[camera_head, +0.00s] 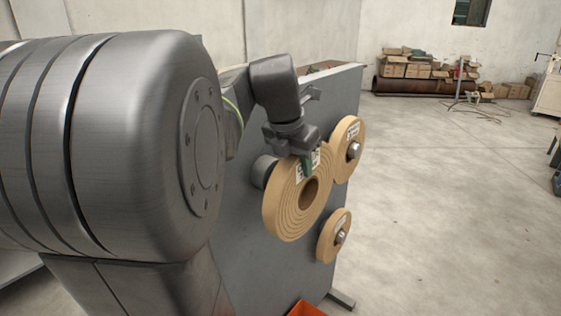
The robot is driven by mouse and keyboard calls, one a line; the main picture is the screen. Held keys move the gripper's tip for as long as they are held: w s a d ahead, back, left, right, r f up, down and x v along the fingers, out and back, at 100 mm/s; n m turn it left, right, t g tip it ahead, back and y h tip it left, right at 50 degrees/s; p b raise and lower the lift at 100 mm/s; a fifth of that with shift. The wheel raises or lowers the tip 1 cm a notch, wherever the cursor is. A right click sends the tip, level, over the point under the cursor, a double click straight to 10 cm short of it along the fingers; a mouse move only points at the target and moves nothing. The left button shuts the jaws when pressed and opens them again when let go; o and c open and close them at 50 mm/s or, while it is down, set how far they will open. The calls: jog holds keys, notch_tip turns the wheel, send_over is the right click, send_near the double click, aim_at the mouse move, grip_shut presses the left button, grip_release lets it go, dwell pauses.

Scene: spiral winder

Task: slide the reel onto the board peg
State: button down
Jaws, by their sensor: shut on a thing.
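A large tan reel (283,212) with a spiral face, an open dark centre hole and a white label near its top hangs in front of the grey board (335,98). My gripper (308,164) reaches down from above and is shut on the reel's upper part, its green fingertips by the label. A dark grey round peg (263,168) juts from the board just left of the reel, partly hidden behind it. No peg shows through the reel's hole. I cannot tell the gap between reel and board.
Two smaller tan reels sit on metal pegs at the board's right side, an upper reel (343,139) close beside the held reel and a lower reel (329,243). An orange bin (307,309) stands below. Boxes (405,68) lie far back; the floor (450,200) at right is clear.

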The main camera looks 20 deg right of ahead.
jog(key=shift+w+a+r+b, duration=0.1)
jog(key=shift+w+a, duration=0.5)
jog(key=shift+w, duration=0.4)
jog(key=shift+w+a+f+b, duration=0.1)
jog(key=shift+w+a, duration=0.5)
jog(key=shift+w, duration=0.4)
jog(key=shift+w+a+r+b, duration=0.1)
jog(key=shift+w+a, duration=0.5)
jog(key=shift+w, duration=0.4)
jog(key=shift+w+f, duration=0.15)
jog(key=shift+f, duration=0.05)
jog(key=c, duration=0.9)
grip_release()
jog(key=shift+a, duration=0.1)
jog(key=shift+f, duration=0.1)
jog(key=shift+f, duration=0.1)
jog(key=v, duration=1.4)
